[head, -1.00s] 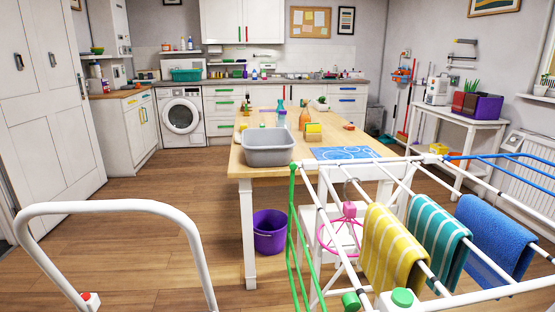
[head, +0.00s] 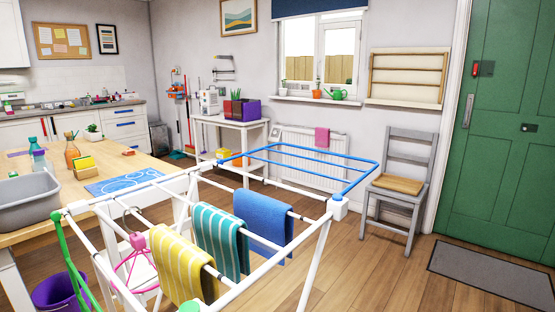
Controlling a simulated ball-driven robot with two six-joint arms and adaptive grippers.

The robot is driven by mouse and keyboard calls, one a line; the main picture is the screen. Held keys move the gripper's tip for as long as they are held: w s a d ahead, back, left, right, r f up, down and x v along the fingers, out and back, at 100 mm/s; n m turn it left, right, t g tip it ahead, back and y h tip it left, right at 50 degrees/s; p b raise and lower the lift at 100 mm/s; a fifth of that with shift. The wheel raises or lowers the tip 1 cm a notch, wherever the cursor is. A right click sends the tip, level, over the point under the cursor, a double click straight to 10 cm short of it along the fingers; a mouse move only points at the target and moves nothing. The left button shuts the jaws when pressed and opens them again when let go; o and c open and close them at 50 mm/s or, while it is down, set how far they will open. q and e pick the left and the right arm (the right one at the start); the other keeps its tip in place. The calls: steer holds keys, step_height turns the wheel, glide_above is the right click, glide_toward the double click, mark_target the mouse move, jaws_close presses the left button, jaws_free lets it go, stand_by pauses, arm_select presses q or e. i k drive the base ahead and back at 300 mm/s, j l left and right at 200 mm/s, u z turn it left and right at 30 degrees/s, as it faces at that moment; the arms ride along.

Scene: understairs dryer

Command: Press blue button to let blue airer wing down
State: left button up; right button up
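The white airer (head: 262,291) stands in the lower middle of the head view. Its blue wing (head: 362,180) is up, sticking out roughly level from the far right side, with several blue rails. A white corner block (head: 339,211) at the wing's near end carries a small blue part on top, which looks like the blue button (head: 338,199). The green wing (head: 68,255) hangs down on the left side. A green knob (head: 190,306) shows at the bottom edge. Neither of my grippers is in view.
Yellow-striped (head: 178,262), teal-striped (head: 219,240) and blue (head: 262,220) cloths hang on the airer. A grey chair (head: 398,185) stands just beyond the blue wing, near the radiator (head: 298,145). The wooden floor (head: 390,275) right of the airer is clear up to the doormat (head: 490,273).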

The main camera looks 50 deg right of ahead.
mark_target(335, 198)
steer(key=z, duration=1.55)
